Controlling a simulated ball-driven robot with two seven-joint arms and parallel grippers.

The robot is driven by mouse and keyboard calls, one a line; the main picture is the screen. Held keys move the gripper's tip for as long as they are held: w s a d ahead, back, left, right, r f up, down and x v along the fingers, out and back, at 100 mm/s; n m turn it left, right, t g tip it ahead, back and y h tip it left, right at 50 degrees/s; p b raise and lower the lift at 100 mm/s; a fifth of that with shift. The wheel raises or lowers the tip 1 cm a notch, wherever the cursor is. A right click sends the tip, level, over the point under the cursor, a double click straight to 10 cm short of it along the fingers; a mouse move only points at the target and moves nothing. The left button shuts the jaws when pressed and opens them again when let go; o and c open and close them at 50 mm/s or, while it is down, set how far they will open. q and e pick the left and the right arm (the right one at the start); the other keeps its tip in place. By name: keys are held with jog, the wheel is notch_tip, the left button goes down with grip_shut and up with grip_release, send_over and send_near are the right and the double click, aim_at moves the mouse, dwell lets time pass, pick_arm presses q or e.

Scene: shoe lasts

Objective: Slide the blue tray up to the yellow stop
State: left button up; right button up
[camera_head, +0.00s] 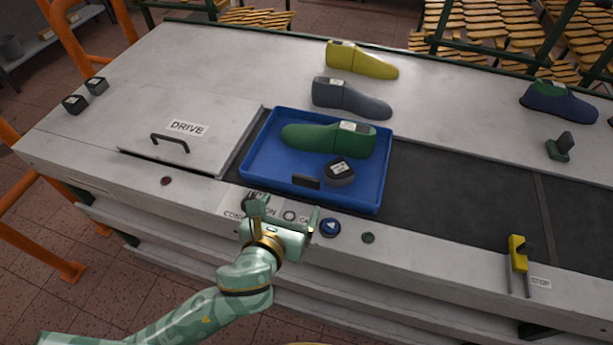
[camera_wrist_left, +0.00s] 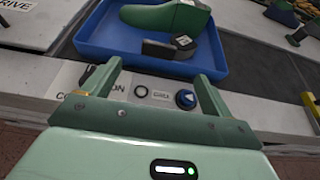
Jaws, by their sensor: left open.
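The blue tray (camera_head: 262,163) lies on the dark belt left of centre in the head view, and its near part fills the top of the left wrist view (camera_wrist_left: 95,35). It carries a green shoe last (camera_head: 325,138) and a dark round piece (camera_head: 340,173) with a white label. A small dark block (camera_head: 306,182) is at its near wall. The yellow stop (camera_head: 517,253) is at the table's front edge on the right, well apart from the tray. My left gripper (camera_head: 286,210) is open and empty over the front control strip, just short of the tray's near side.
A blue button (camera_head: 330,227) and a green button (camera_head: 368,238) are on the front strip. Dark belt (camera_head: 450,195) lies clear between tray and stop. Grey (camera_head: 350,98) and yellow (camera_head: 360,61) lasts stand behind the tray. A DRIVE cover (camera_head: 180,140) with a handle lies left.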

aim_at(306, 180)
pick_arm(q)
jog(key=b+x, duration=0.3)
jog(key=x, duration=0.9)
jog(key=shift+s+f, duration=0.1)
jog(key=shift+f, duration=0.1)
jog(key=shift+w+d+f, duration=0.15)
jog(key=shift+w, duration=0.4)
jog(key=c, duration=1.4)
